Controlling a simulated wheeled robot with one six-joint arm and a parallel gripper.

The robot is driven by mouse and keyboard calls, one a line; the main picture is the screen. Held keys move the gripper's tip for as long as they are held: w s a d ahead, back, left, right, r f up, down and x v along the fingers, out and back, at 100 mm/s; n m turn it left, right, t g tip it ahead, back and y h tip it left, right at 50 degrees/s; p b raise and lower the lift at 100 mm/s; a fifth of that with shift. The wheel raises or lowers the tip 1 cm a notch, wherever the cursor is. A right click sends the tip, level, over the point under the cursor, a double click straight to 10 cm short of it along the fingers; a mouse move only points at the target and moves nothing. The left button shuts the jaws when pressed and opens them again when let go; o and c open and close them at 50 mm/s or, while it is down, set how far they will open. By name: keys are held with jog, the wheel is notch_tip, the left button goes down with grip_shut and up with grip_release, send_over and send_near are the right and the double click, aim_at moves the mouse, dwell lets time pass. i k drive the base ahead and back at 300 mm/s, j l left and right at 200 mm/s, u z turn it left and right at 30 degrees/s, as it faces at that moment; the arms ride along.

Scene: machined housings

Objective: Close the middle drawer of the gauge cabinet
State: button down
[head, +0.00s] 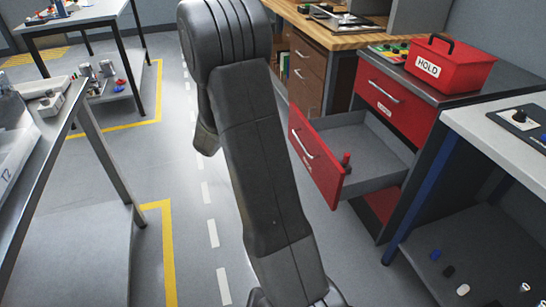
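The gauge cabinet (444,90) is a dark-bodied cabinet with red drawer fronts, on the right in the head view. Its middle drawer (314,158) is pulled far out to the left, with a silver handle (300,143) on its red front. A small red object stands inside near the front. The top drawer (393,98) looks shut. Part of a lower red front (382,207) shows below the open drawer. My arm crosses the middle of the view, left of the open drawer. My gripper is not visible.
A red box marked HOLD (452,68) sits on the cabinet top. A wooden workbench (300,18) with drawers is behind. A white-topped table (500,135) stands at the right front. Metal tables line the left. The floor lane (190,230) between is clear.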

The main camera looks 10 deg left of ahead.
aim_at(380, 160)
jog(key=i+l+u, duration=0.2)
jog(key=l+u, duration=0.15)
jog(key=i+l+u, duration=0.1)
jog(key=l+u, duration=0.25)
jog(key=i+l+u, duration=0.1)
jog(key=l+u, duration=0.2)
jog(key=l, duration=0.35)
